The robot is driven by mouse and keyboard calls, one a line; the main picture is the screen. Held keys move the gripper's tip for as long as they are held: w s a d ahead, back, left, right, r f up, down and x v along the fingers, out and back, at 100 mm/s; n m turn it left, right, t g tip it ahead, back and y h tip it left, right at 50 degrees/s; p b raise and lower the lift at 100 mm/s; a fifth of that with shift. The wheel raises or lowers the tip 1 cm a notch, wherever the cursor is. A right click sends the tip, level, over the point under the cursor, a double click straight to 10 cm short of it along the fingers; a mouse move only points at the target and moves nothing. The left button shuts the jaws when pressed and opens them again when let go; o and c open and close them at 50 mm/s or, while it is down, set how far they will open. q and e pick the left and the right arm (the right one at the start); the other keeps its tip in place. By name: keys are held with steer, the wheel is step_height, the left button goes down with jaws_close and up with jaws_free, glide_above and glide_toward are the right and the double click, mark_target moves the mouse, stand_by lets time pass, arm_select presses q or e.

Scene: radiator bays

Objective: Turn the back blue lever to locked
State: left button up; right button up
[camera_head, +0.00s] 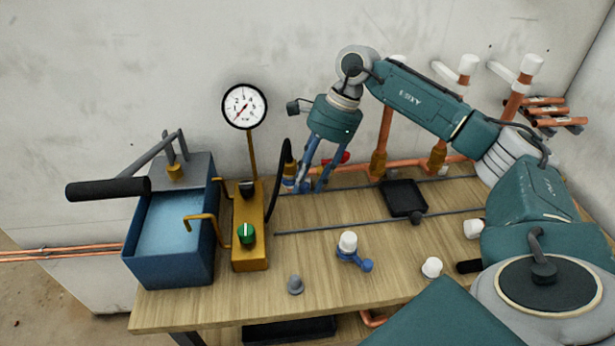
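My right arm reaches in from the right, and my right gripper (312,187) points down at the back of the wooden bench. Its two fingers stand apart with a gap between them. A small blue and white fitting (289,183) shows just left of the fingertips, at the lower end of a black hose. The back blue lever cannot be told apart clearly there; the fingers cover part of that spot. A front blue lever (357,258) lies under a white cap (348,241), pointing toward the lower right. My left gripper is not in view.
A blue pump tank (170,270) with a black-handled bar stands at left, beside a yellow block (249,262) with a green knob and gauge (245,106). A red handle (340,157) and copper pipes (385,135) stand behind. A black tray (404,199) lies right of the gripper.

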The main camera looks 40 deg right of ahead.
steer(key=v, duration=1.2)
